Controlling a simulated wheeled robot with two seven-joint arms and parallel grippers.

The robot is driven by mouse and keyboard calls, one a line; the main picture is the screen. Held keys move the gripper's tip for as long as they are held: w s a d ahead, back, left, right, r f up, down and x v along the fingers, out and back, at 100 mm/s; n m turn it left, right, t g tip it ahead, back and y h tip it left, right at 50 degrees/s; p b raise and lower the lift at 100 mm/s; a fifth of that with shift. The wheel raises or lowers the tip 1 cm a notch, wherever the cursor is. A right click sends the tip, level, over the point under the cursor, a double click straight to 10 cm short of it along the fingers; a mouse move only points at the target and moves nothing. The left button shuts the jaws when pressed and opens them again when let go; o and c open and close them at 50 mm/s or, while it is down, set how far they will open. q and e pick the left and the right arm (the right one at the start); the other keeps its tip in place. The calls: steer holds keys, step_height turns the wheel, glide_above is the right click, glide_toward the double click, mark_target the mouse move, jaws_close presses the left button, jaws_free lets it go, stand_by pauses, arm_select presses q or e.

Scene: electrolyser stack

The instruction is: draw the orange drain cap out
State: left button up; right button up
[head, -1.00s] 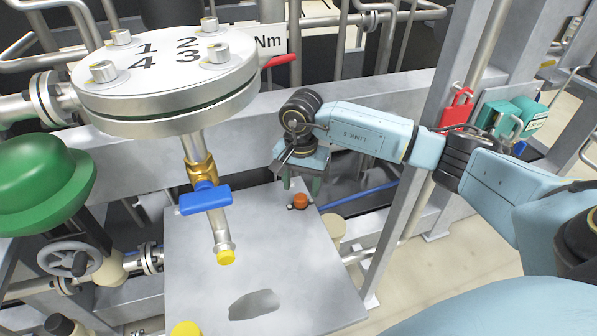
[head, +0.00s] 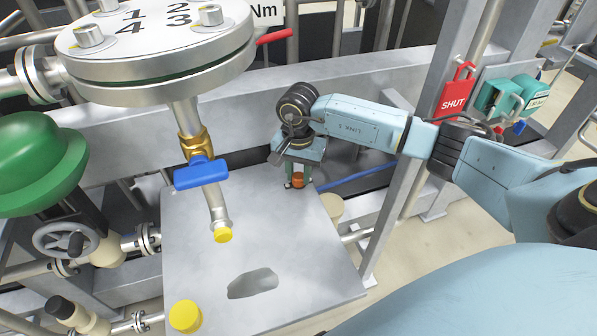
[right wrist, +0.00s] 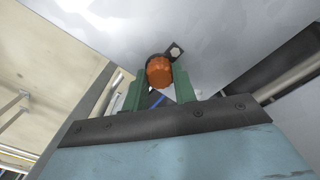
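The orange drain cap (head: 298,180) is a small round piece at the back right of the grey metal plate (head: 215,290). My right gripper (head: 298,184) points down over it, with one finger on each side. In the right wrist view the cap (right wrist: 159,71) sits between the two green fingertips (right wrist: 162,76). The fingers are apart, and I see no clear grip on the cap. A dark fitting with a pale round spot (right wrist: 175,50) lies beside the cap. My left gripper is out of view.
A yellow-ended drain pipe with a blue valve handle (head: 201,173) hangs from the large flanged vessel (head: 160,50) to the left. A yellow cap (head: 185,316) is at the plate's front. A steel post (head: 400,200) stands right of my gripper.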

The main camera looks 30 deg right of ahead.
mark_target(299, 175)
jaws_close()
steer(key=shift+r, duration=0.1)
steer(key=shift+r, duration=0.1)
steer(key=shift+r+p, duration=0.85)
steer(key=shift+r, duration=0.25)
steer(key=shift+r, duration=0.15)
steer(key=shift+r+p, duration=1.3)
steer(key=shift+r, duration=0.55)
